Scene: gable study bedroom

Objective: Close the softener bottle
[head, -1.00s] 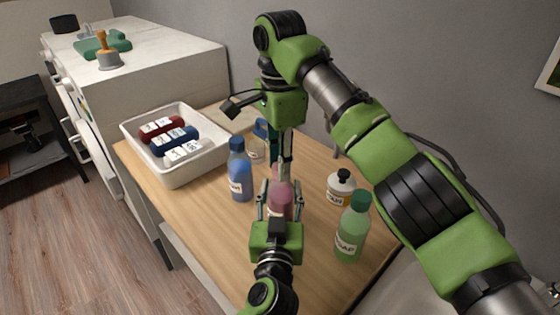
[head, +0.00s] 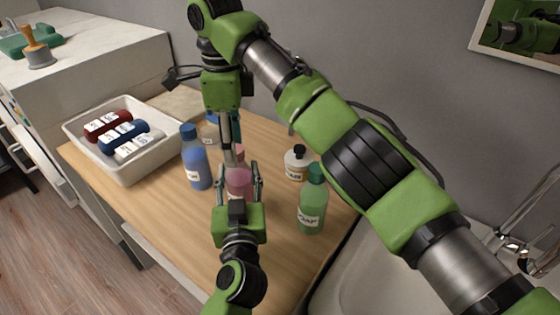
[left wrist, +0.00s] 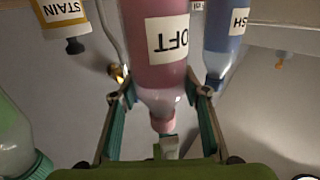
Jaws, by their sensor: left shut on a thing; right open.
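The softener bottle (head: 238,187) is pink and stands upright on the wooden top. In the left wrist view, which is upside down, its label reads SOFT (left wrist: 167,38), and a pink end (left wrist: 163,123) shows at its clear neck. My left gripper (head: 240,183) reaches in from the front and is shut on the bottle, one finger on each side. My right gripper (head: 229,158) points down from above, open, its fingertips close over the bottle's top. Whether they touch it, and whether a cap is between them, I cannot tell.
A blue bottle (head: 195,165) stands left of the softener. A STAIN bottle (head: 296,170) and a green SOAP bottle (head: 312,210) stand right. A white tray (head: 125,172) with several labelled rolls is at the left. A basin (head: 375,275) lies lower right. The wooden top's front is clear.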

